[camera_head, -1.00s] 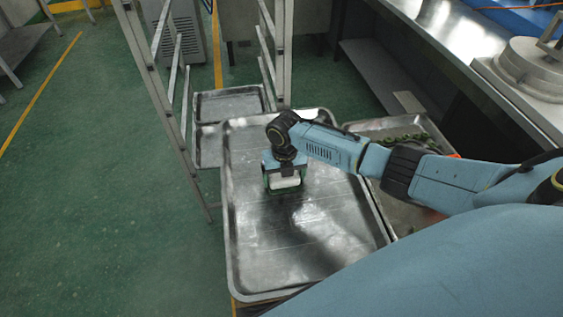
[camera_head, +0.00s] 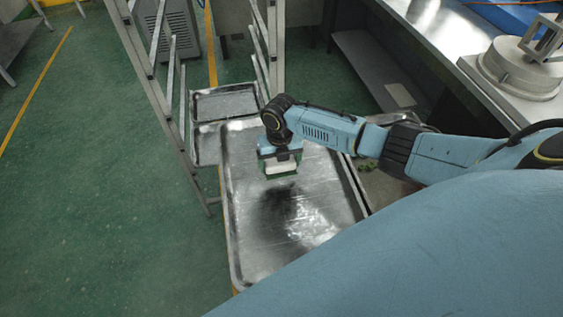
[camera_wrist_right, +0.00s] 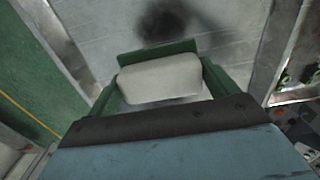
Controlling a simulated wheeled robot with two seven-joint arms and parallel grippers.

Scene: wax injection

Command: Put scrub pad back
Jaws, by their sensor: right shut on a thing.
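The scrub pad (camera_head: 281,167) is a pale, whitish block with green beneath it in the head view. It also shows in the right wrist view (camera_wrist_right: 160,78) as a rounded pale block between green fingers. My right gripper (camera_head: 280,172) is shut on it and points down over the large metal tray (camera_head: 250,255). A dark shadow on the tray lies apart from the pad, which suggests that the pad is held above the surface. My left gripper is not in view.
A metal ladder-like rack (camera_head: 150,75) stands left of the tray. Smaller metal trays (camera_head: 225,103) lie behind it. A second tray with green items (camera_head: 369,164) is partly hidden by my right arm. A workbench (camera_head: 440,45) with a round metal vessel (camera_head: 522,70) is at right.

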